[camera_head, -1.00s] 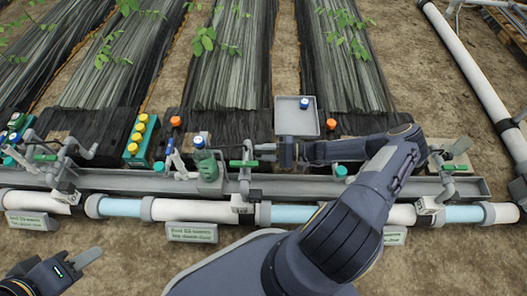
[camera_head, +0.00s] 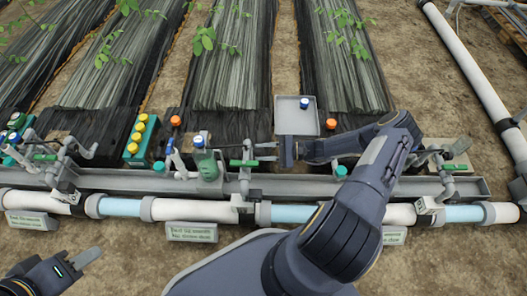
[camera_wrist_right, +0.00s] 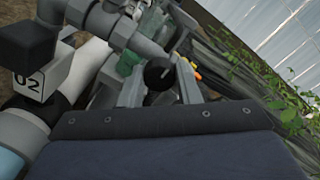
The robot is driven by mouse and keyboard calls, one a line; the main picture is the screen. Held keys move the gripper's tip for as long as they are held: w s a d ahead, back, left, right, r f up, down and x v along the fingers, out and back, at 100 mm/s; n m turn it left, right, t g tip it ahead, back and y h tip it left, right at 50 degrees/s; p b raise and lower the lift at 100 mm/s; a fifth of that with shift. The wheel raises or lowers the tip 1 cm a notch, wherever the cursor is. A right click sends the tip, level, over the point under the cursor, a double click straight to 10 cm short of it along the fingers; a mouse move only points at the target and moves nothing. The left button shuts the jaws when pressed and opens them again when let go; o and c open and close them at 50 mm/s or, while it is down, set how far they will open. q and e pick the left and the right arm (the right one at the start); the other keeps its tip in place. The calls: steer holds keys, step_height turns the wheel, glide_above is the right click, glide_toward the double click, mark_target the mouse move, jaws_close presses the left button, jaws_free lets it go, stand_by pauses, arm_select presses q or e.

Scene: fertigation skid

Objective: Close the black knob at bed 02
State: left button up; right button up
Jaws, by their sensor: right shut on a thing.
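The black knob (camera_wrist_right: 160,73) is round and dark and sits between the two grey fingers of my right gripper (camera_wrist_right: 158,86) in the right wrist view. The right gripper is shut on it. A white block marked 02 (camera_wrist_right: 48,72) is at the left of that view. In the head view my right gripper (camera_head: 278,153) reaches in from the right, beside the green lever (camera_head: 243,163) of the riser. The knob cannot be made out there. My left gripper (camera_head: 88,257) is empty at the lower left, away from the skid; its jaw opening is unclear.
A grey tray (camera_head: 297,127) with a blue-capped bottle (camera_head: 304,103) lies behind the right gripper. A green rack of yellow-capped bottles (camera_head: 133,150) and a green bottle (camera_head: 207,166) stand to the left. A white pipe (camera_head: 180,209) runs along the front.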

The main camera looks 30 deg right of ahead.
stand_by(0.3)
steer(key=o, duration=1)
steer(key=p+v, duration=0.1)
steer(key=v, duration=0.7)
steer(key=shift+p, duration=0.35)
